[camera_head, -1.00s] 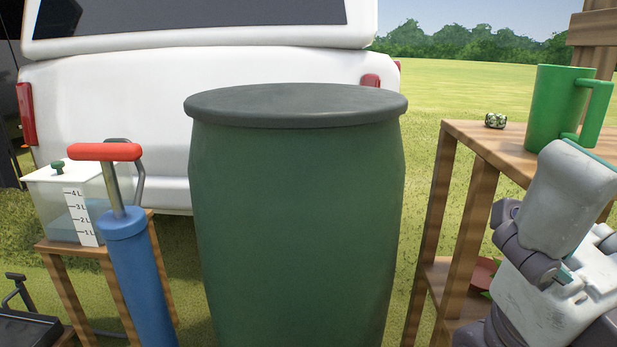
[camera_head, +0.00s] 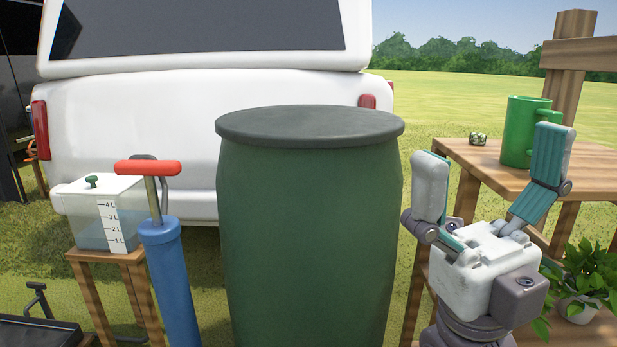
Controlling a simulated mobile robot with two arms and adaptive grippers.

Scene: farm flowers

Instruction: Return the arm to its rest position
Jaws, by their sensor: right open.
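My right gripper (camera_head: 490,180) is at the right of the head view, pointing up. Its two fingers, with teal inner pads, stand wide apart with nothing between them. It is to the right of the green barrel and in front of the wooden table. My left gripper is not in the view.
A green barrel (camera_head: 308,230) with a dark lid stands in the middle. A wooden table (camera_head: 600,170) at right holds a green mug (camera_head: 521,132) and a small patterned object (camera_head: 477,138). A potted plant (camera_head: 577,308) is below. A blue pump (camera_head: 170,280) and water tank (camera_head: 105,215) stand left.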

